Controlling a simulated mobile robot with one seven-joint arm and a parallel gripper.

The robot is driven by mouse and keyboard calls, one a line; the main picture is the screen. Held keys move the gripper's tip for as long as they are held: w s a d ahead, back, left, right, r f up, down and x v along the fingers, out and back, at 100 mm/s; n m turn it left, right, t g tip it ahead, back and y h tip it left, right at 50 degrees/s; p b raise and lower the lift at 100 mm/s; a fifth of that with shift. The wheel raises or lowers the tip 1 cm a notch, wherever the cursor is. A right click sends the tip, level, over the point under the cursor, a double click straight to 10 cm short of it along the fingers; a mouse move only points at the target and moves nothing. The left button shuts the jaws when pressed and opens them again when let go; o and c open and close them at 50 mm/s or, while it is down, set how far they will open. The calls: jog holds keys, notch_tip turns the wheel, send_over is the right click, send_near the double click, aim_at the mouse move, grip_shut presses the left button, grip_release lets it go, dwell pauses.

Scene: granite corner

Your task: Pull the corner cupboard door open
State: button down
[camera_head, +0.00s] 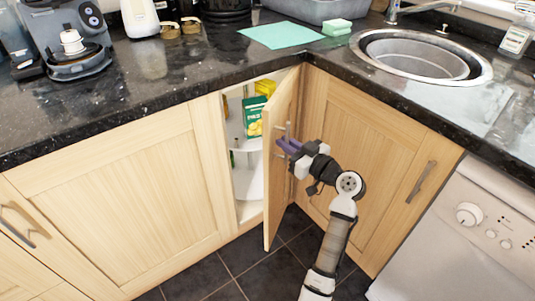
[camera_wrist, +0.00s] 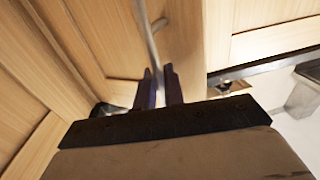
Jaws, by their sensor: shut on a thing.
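The corner cupboard door (camera_head: 279,185) is a light wooden door standing partly open, its free edge swung out toward me. Its metal bar handle (camera_head: 288,133) is on the door's right-hand face. My gripper (camera_head: 284,145), with purple fingers, is at this handle and shut on it. In the wrist view the two fingers (camera_wrist: 159,88) are close together around the lower part of the handle bar (camera_wrist: 148,40). The open gap left of the door shows the cupboard inside (camera_head: 247,182), with white shelves and a green and yellow packet (camera_head: 254,117). The rest of the inside is hidden by the door.
A wooden cupboard front (camera_head: 385,180) with a handle stands close right of my arm, and a white appliance (camera_head: 470,235) is beyond it. The dark granite worktop (camera_head: 185,85) overhangs above. Dark floor tiles (camera_head: 235,262) are clear before the opening.

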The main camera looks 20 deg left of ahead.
jog(key=w+d+g+b, duration=0.1)
jog(key=w+d+b, duration=0.2)
jog(key=d, duration=0.7)
jog(key=shift+w+d+n+y+b, duration=0.15)
jog(key=shift+d+n+y+b, duration=0.2)
jog(key=shift+b, duration=0.8)
jog(key=c, duration=1.6)
grip_release()
jog(key=shift+c, duration=0.2)
